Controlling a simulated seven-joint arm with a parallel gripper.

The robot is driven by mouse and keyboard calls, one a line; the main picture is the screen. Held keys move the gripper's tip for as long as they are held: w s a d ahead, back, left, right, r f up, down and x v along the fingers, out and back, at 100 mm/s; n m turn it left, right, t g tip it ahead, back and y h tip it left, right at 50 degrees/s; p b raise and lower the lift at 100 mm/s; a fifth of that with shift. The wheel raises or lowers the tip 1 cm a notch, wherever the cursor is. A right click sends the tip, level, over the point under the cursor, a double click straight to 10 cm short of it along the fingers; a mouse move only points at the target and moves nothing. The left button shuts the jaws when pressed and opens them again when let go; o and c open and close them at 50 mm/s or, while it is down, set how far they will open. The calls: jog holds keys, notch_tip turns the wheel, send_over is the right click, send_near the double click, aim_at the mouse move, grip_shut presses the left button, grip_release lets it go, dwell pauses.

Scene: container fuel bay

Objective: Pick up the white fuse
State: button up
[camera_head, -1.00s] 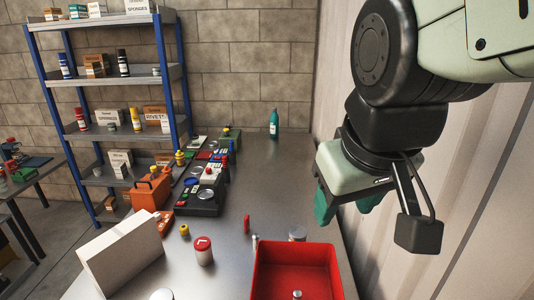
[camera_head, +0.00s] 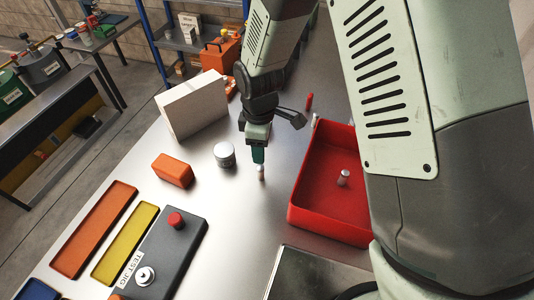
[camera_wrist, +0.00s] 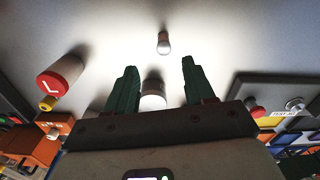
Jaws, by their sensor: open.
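A small pale, whitish fuse (camera_head: 261,173) stands on the metal bench, left of the red tray. It also shows in the wrist view (camera_wrist: 163,43), beyond and between the fingertips. My gripper (camera_head: 258,155) is low over the bench, pointing down, right at the fuse's upper end in the head view. In the wrist view its two green fingers (camera_wrist: 157,78) are apart with nothing gripped. The head view does not show clearly whether a finger touches the fuse.
A white-topped can (camera_head: 225,154) stands just left of my gripper. The red tray (camera_head: 298,216) holds another small pale piece (camera_head: 343,178). An orange block (camera_head: 173,170), a white box (camera_head: 191,104) and the test jig (camera_head: 165,255) lie left. A red-lidded jar (camera_wrist: 60,76) shows in the wrist view.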

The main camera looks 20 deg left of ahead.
aim_at(260, 167)
jog(key=f, duration=1.1)
jog(key=shift+s, duration=0.3)
jog(key=shift+r, duration=0.1)
grip_shut()
